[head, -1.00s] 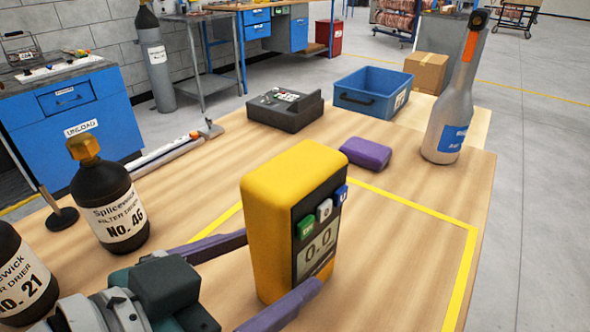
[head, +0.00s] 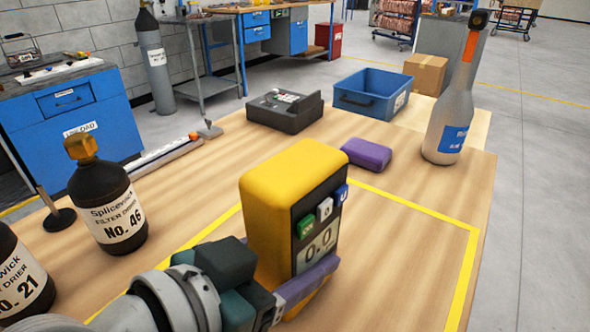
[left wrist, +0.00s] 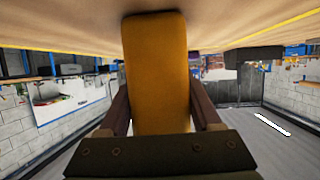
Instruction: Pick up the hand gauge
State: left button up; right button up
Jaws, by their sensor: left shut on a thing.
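The hand gauge (head: 280,205) is a yellow block with a dark front face, a display reading 0.0 and small green, white and blue buttons. It stands upright on the wooden table inside a yellow taped outline. My left gripper (head: 300,280) is shut on the gauge's lower part. In the left wrist view the gauge (left wrist: 158,75) lies between both fingers. Whether its base touches the table is hidden. My right gripper is not in view.
Dark bottles No. 46 (head: 108,208) and No. 21 (head: 18,275) stand at the left. A purple block (head: 366,154), a dark device (head: 285,111), a blue bin (head: 373,93) and a silver bottle (head: 449,115) are behind the gauge. The table's right front is clear.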

pick_arm(q)
grip_shut()
jog(key=shift+r, duration=0.1)
dwell(0.4)
